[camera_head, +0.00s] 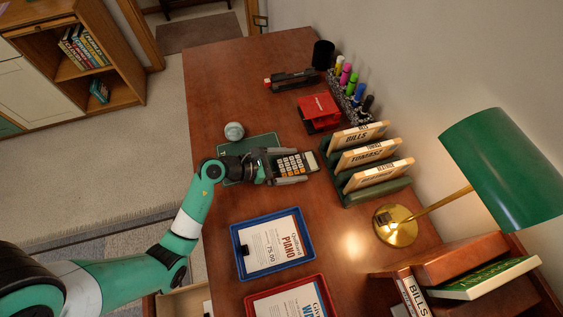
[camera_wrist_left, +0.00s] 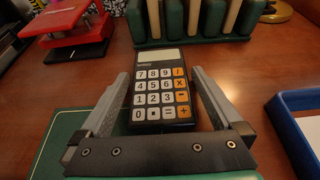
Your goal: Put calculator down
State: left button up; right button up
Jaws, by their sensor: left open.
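The dark calculator (camera_head: 297,163), with white and orange keys, lies between the two fingers of my left gripper (camera_head: 301,166) on the wooden desk, by the right edge of a green mat (camera_head: 262,141). In the left wrist view the calculator (camera_wrist_left: 162,88) is face up, its display pointing away from the gripper. The left gripper's fingers (camera_wrist_left: 160,78) are open, one on each side, with gaps between them and the calculator. It appears to rest on the surface. My right gripper is not in view.
A green file rack (camera_head: 375,190) stands right of the calculator. A red hole punch (camera_head: 319,111) and a black stapler (camera_head: 292,80) lie farther back. A ball (camera_head: 234,131) sits beside the mat. A blue tray (camera_head: 240,240) and a brass lamp (camera_head: 396,226) are nearer.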

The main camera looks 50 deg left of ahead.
pick_arm(q)
jog(key=shift+r, duration=0.25)
jog(key=p+v, duration=0.3)
jog(key=v, duration=0.8)
jog(key=shift+s+r+p, duration=0.1)
jog(key=shift+r+p, duration=0.05)
jog(key=shift+p, duration=0.25)
jog(key=shift+s+a+r, duration=0.1)
jog(key=shift+s+a, duration=0.05)
jog(key=shift+s, duration=0.15)
